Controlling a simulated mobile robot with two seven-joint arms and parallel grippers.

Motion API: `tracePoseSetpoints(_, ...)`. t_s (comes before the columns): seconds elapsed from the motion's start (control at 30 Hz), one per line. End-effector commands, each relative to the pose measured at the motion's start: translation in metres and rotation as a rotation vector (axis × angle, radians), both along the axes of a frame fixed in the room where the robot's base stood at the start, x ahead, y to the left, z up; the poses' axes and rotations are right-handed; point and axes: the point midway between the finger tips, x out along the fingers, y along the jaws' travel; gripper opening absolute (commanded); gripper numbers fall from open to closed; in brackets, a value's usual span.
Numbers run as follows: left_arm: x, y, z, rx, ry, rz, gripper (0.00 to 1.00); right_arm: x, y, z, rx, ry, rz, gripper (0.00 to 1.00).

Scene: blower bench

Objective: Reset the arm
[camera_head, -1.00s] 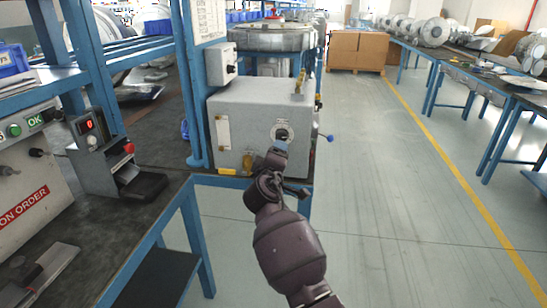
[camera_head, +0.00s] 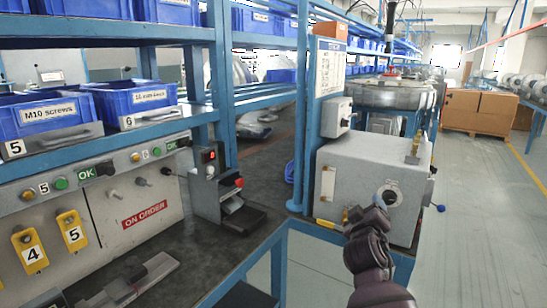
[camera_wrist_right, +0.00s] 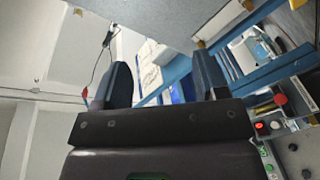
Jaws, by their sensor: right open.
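My right arm comes up from the bottom of the head view. Its gripper (camera_head: 385,200) is in front of the grey box with a round dial, and the gap between the two cannot be judged. In the right wrist view the two dark fingers of the gripper (camera_wrist_right: 163,82) stand wide apart with nothing between them. My left arm and gripper are not in view.
The grey box (camera_head: 345,160) stands on a blue-framed bench end, with a blue-tipped lever at its right. A dark worktop (camera_head: 190,265) holds a small display unit (camera_head: 207,185). Blue bins (camera_head: 45,113) fill the shelves at left.

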Motion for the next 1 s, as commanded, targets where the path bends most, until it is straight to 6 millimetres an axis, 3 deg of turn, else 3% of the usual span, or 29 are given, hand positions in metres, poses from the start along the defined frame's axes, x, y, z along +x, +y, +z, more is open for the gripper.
tracePoseSetpoints(0.17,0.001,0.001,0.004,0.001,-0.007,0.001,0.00,-0.027,0.008,-0.007,0.148,-0.040,0.112,0.66)
tracePoseSetpoints(0.37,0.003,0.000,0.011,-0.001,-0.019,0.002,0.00,-0.070,0.010,-0.033,0.303,-0.038,0.211,0.66)
tracePoseSetpoints(0.67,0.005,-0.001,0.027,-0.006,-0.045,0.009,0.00,-0.161,0.007,-0.087,0.531,0.032,0.301,0.66)
tracePoseSetpoints(1.0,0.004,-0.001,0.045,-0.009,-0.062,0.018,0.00,-0.280,-0.002,-0.146,0.718,0.170,0.296,0.66)
